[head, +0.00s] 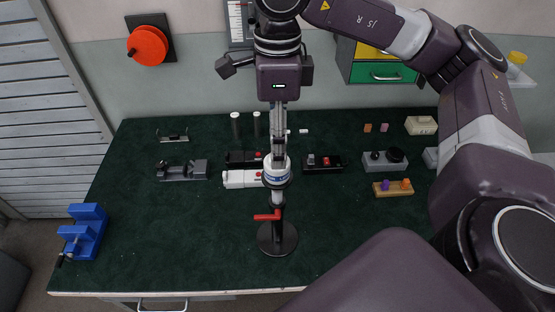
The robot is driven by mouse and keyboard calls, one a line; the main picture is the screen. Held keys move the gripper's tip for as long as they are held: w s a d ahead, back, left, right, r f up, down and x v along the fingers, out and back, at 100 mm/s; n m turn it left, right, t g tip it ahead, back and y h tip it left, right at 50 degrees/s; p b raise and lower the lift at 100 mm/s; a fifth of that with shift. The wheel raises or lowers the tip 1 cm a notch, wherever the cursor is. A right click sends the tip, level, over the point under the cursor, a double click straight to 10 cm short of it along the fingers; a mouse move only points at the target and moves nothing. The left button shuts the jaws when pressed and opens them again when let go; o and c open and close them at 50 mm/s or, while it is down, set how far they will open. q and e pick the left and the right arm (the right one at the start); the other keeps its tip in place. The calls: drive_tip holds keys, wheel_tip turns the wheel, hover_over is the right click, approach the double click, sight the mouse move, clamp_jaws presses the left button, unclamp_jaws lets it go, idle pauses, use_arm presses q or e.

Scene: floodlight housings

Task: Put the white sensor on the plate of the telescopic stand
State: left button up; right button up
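The white sensor (277,180), round with a blue band, is near the middle of the bench in the head view. It appears at the top of the telescopic stand (277,238), which has a red lever and a round black base. Whether the sensor rests on the stand's plate or hangs just above it is hard to tell; the plate is mostly hidden. My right gripper (279,160) points straight down, its fingertips overlapping the top of the sensor. The fingers show nearly edge-on, so their opening is unclear. My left gripper is not in view.
Black and white housings (241,179) lie close behind and left of the stand. Grey holders (181,170) and a blue vise (84,232) are left. A black box (324,164), a grey box (385,161) and a wooden block (393,188) are right. The front left bench is clear.

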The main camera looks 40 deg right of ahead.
drive_tip(key=shift+r, duration=2.9)
